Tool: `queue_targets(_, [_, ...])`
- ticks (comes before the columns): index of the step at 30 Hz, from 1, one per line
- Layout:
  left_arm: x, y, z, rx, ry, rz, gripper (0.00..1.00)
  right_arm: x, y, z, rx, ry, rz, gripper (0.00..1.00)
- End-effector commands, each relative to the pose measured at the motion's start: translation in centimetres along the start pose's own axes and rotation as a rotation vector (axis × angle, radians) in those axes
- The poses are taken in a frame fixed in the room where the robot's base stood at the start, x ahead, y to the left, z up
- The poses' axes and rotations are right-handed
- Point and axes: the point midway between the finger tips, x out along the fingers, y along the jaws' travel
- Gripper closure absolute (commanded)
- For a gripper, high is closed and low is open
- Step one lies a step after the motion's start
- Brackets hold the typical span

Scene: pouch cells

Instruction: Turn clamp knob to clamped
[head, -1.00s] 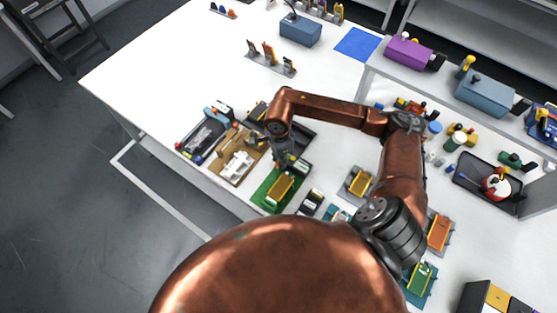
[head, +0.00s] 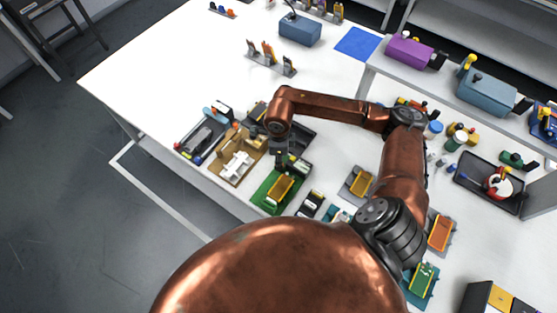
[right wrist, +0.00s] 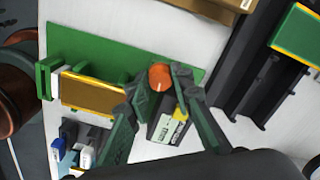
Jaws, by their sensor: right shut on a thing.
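The green clamp fixture (head: 268,201) lies near the table's front edge, with a yellow-framed pouch cell (head: 281,187) on it. In the right wrist view, the fixture's green plate (right wrist: 75,42) carries the amber cell (right wrist: 95,92). The orange round clamp knob (right wrist: 160,77) has a pale mark and stands at the cell's right. My right gripper (right wrist: 158,88) is shut on the knob, with a finger on either side of it. In the head view my right gripper (head: 287,161) is over the fixture's far end, and the knob is hidden. My left gripper is not in view.
A black labelled block (right wrist: 169,130) sits close to the knob. A brown tray (head: 222,177) and a dark tray (head: 190,150) lie left of the fixture. Another fixture with a yellow frame (head: 360,184) lies to the right. The left part of the white table is clear.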

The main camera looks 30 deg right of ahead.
Motion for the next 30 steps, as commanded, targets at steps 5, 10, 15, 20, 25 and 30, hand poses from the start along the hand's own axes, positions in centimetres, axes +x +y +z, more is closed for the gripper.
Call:
queue_targets(5, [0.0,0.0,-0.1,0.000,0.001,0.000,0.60,-0.1,-0.1,0.0,0.010,-0.001,-0.002,1.00])
queue_targets(10, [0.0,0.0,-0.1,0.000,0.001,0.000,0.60,-0.1,-0.1,0.0,0.009,-0.001,-0.003,1.00])
queue_targets(15, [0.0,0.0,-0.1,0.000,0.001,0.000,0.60,-0.1,-0.1,0.0,0.008,-0.001,-0.003,0.72])
queue_targets(20, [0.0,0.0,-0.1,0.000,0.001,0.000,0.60,-0.1,-0.1,0.0,0.008,0.000,-0.002,0.71])
queue_targets(25, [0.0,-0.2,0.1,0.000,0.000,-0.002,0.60,-0.3,-0.1,0.0,0.008,-0.001,-0.002,0.71])
queue_targets(30, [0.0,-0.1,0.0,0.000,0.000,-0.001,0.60,-2.5,-0.2,0.0,0.007,-0.002,-0.005,0.71])
